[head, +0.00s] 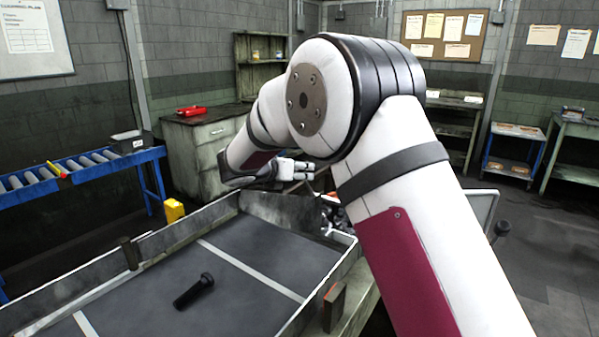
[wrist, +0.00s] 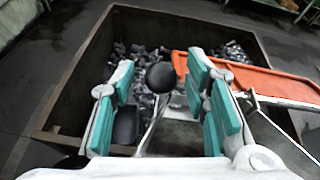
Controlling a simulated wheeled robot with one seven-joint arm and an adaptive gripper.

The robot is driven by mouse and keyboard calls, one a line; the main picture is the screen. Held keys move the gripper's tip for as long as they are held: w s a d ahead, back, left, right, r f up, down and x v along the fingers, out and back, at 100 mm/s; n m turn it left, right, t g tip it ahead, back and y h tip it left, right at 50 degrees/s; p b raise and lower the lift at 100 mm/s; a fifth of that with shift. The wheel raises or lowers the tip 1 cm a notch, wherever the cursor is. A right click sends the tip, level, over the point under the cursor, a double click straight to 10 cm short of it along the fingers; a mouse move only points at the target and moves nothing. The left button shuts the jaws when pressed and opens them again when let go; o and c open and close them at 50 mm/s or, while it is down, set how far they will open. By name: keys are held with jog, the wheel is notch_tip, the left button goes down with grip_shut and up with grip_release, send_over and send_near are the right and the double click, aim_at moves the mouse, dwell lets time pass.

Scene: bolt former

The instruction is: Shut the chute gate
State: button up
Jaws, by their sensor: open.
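In the wrist view my gripper (wrist: 162,68) is open, with teal pads on both fingers. A round black knob (wrist: 160,78) shows between the fingers; I cannot tell whether either finger touches it. A thin pale rod (wrist: 152,122) runs below the knob. An orange panel (wrist: 262,84) with a pale edge lies just right of the fingers; I cannot tell for certain whether it is the chute gate. In the head view my arm hides most of the gripper and the gate area.
A dark bin (wrist: 72,88) holding many metal parts lies beyond the fingers. A blue roller conveyor (head: 85,170) stands left, a cabinet (head: 200,150) behind. Open floor shows at right.

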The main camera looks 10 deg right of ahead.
jog(key=shift+w+d+f, duration=0.2)
jog(key=shift+w+d, duration=0.2)
grip_shut()
